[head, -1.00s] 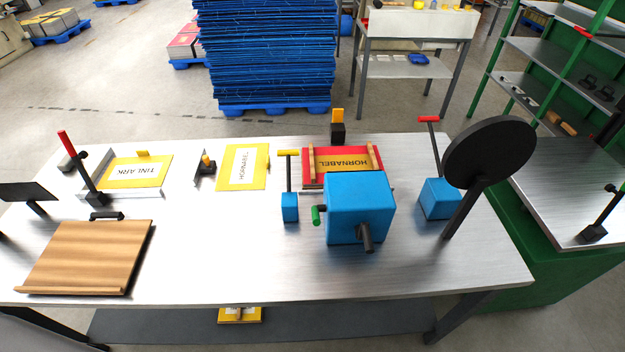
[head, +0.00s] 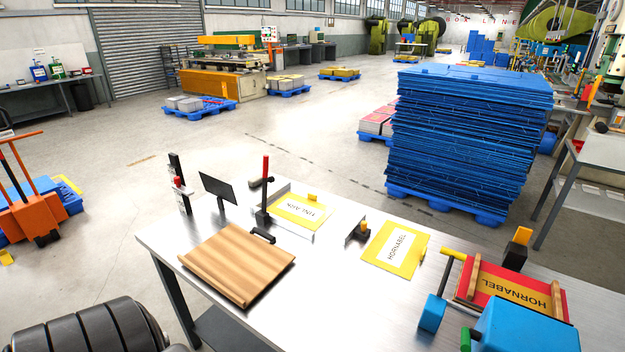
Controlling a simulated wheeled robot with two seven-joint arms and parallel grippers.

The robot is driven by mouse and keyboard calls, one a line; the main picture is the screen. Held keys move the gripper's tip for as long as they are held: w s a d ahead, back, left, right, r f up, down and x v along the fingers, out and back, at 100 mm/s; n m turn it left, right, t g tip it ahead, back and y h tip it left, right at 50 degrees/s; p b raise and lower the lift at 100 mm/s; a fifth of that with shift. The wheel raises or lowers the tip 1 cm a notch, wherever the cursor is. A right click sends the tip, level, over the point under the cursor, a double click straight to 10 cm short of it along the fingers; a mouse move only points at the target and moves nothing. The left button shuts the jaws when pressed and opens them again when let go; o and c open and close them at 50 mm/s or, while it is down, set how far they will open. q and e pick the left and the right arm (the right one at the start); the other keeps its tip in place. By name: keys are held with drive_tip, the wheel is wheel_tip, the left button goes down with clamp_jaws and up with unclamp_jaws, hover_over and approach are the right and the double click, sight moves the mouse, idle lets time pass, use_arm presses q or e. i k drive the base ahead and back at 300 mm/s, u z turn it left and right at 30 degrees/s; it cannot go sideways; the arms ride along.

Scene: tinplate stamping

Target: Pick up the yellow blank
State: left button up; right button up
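A red and yellow HORNABEL piece (head: 506,293) lies between wooden strips at the right. Neither of my grippers shows in the head view, so what they hold cannot be seen.
A tilted wooden board (head: 236,262) stands at the table's left front. A red-handled clamp (head: 264,190) rises beside the fixture. A blue block (head: 522,326) and a small blue stand (head: 432,312) are at lower right. Bare table (head: 345,300) lies in front of the blank.

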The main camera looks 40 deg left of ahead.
sight(310, 214)
drive_tip(key=u, duration=1.45)
